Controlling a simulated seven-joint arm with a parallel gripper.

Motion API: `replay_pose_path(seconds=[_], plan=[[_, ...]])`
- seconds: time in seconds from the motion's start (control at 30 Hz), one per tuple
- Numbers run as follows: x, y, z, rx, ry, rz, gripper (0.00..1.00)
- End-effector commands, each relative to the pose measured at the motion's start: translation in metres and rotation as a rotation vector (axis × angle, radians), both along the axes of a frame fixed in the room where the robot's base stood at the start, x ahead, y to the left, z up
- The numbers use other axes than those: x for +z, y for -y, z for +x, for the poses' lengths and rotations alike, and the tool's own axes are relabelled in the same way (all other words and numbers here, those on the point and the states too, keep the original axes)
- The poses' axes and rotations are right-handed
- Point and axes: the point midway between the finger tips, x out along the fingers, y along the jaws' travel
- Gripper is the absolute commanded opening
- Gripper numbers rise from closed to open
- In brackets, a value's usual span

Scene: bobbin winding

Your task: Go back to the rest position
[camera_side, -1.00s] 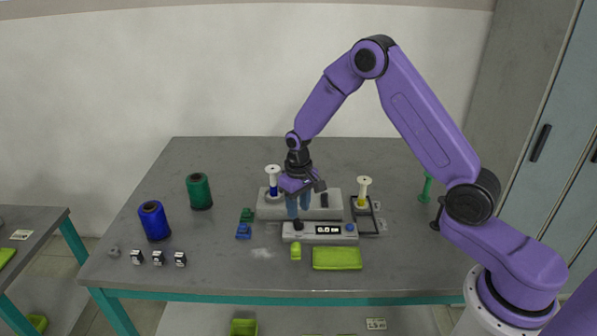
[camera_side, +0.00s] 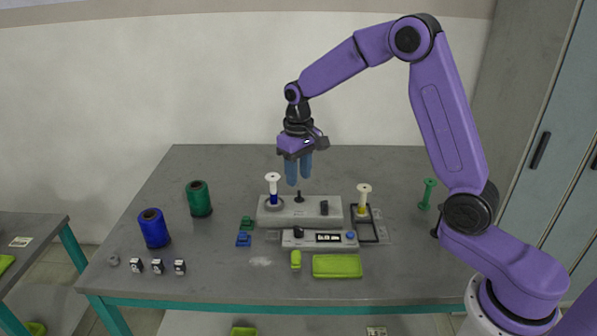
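My gripper (camera_side: 299,172) is above the grey winding machine (camera_side: 310,211), pointing down. Its two blue fingers are slightly apart with nothing visible between them, clear of the machine. A white bobbin with blue thread (camera_side: 273,188) stands upright at the machine's left end. A short dark peg (camera_side: 299,196) on the machine is right below the fingers.
A control box with a display (camera_side: 320,238) lies in front of the machine. Green (camera_side: 199,199) and blue (camera_side: 154,228) spools stand at the left, with several small black-and-white blocks in front. A lime tray (camera_side: 337,266) lies at the front; a green bobbin (camera_side: 427,194) stands at right.

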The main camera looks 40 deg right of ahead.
Motion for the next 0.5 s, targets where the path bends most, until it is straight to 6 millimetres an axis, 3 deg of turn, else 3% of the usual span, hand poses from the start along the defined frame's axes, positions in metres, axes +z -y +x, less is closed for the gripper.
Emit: replay_pose_path(seconds=[0.27,0.5], plan=[[0.003,-0.007,-0.007,0.03,0.0,0.0,0.38],[0.02,-0.039,-0.053,0.203,0.008,0.002,0.38]])
